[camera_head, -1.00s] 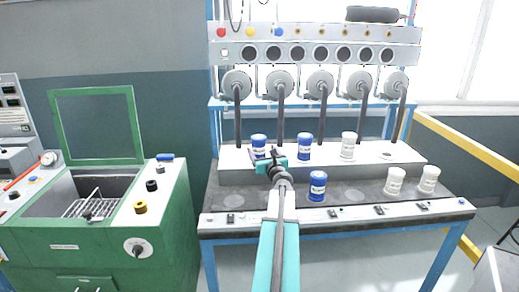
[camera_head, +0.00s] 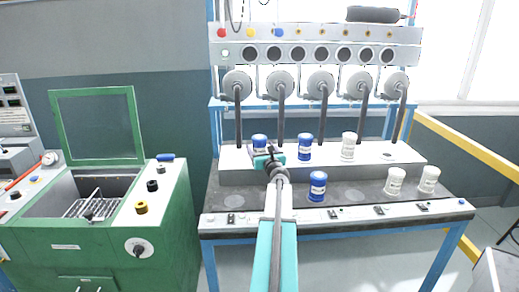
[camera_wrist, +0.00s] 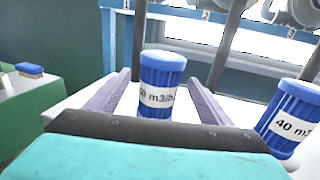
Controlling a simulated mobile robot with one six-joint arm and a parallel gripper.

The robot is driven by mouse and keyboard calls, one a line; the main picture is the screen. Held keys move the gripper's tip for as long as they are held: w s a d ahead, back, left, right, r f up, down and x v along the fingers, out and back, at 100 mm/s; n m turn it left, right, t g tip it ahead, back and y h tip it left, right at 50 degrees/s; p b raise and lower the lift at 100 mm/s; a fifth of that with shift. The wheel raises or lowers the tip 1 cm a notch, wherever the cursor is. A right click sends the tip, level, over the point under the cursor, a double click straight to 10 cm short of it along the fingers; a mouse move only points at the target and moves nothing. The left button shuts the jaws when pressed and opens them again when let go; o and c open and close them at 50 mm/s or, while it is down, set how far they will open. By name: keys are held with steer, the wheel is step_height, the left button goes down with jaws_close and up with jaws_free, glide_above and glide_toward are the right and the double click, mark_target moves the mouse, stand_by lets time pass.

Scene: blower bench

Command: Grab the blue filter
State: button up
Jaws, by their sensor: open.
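Three blue filters with white labels stand upright at the bench. One blue filter (camera_head: 259,142) is at the left on the raised white ledge, partly hidden behind my gripper (camera_head: 263,152). A second blue filter (camera_head: 305,147) stands to its right on the ledge. A third blue filter (camera_head: 318,186) stands on the lower dark bench top. In the wrist view, my gripper (camera_wrist: 158,103) is open, with one blue filter (camera_wrist: 162,70) standing between the lines of its two fingers, apart from both. Another blue filter (camera_wrist: 292,115) is at the right, outside the right finger.
White filters stand to the right, one on the ledge (camera_head: 348,147) and two on the bench top (camera_head: 394,182). Dark vertical pipes (camera_head: 281,115) rise behind the ledge. A green cabinet (camera_head: 170,215) with a raised lid is at the left.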

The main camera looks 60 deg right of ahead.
steer(key=shift+x, duration=1.4)
steer(key=c, duration=1.3)
